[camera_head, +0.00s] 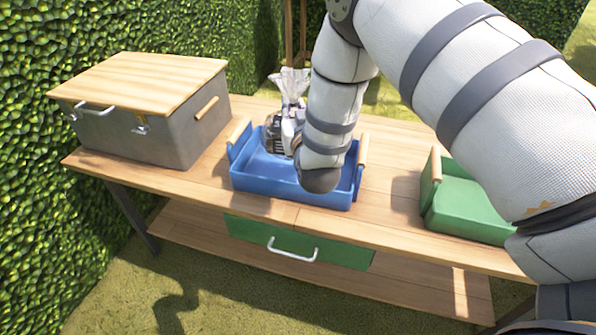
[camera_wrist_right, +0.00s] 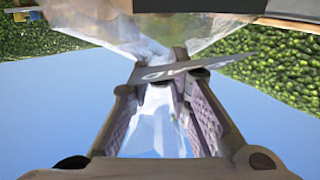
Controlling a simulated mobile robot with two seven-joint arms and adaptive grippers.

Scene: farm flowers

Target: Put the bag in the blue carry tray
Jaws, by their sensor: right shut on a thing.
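The blue carry tray (camera_head: 262,178) stands on the table, with wooden handles at its two ends. The clear plastic bag (camera_head: 291,82) is upright above the tray's far part. In the head view my right gripper (camera_head: 285,133) is partly hidden behind my own arm, at the bag's lower part. The right wrist view shows the bag (camera_wrist_right: 135,32) close up, with its clear plastic between the fingers of my right gripper (camera_wrist_right: 160,95), which is shut on it. I cannot tell whether the bag touches the tray floor. My left gripper is not in view.
A grey box with a wooden lid (camera_head: 140,85) stands on the table to the left. A green tray (camera_head: 465,205) stands to the right, partly behind my arm. The wooden table (camera_head: 395,170) has bare room between the trays. A hedge (camera_head: 40,200) runs along the left.

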